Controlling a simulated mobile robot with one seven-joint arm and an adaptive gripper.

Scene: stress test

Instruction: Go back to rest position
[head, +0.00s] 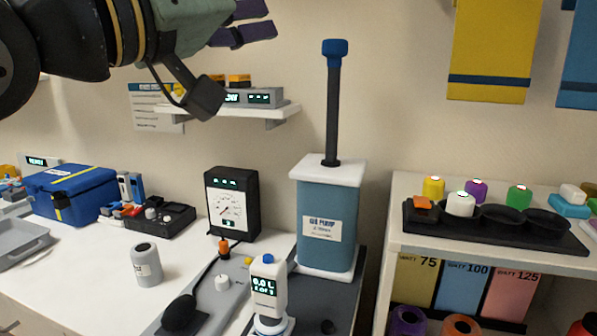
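My gripper (271,19) is at the top of the head view, raised above the bench and in front of the wall. Its two purple fingers point right and stand apart with nothing between them. The upper finger is partly cut off by the top edge of the picture. My arm comes in from the upper left. The gripper touches nothing that I can see.
A blue pump (328,228) with a tall dark handle (334,105) stands right of my gripper. A wall shelf (238,111) is below it. A gauge box (232,204), grey canister (146,265) and blue case (70,194) stand on the bench. Shelving (480,258) is at right.

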